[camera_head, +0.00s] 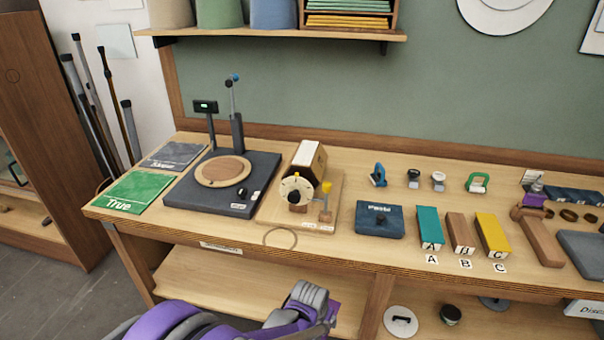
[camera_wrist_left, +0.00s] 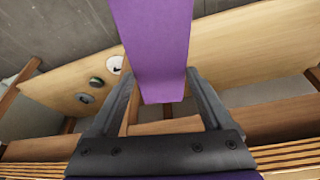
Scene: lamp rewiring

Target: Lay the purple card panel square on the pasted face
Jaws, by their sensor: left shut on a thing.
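The purple card panel (camera_wrist_left: 155,45) is between the two fingers of my left gripper (camera_wrist_left: 162,85) in the left wrist view. In the head view, the left gripper (camera_head: 312,298) is low in front of the bench, and a small purple piece of the panel (camera_head: 334,314) shows beside it. A brown, many-sided drum (camera_head: 296,168) with a pale upper face (camera_head: 312,157) sits on a wooden stand behind a round dial (camera_head: 296,190). The panel is well below and apart from the drum. I cannot tell paste on the pale face. My right gripper is not in view.
A dark turntable unit (camera_head: 210,200) with a post stands left of the drum. A thin ring (camera_head: 280,238) lies near the bench's front edge. Right of the drum are a blue box (camera_head: 380,220) and blocks marked A, B and C. A shelf (camera_head: 270,36) hangs above.

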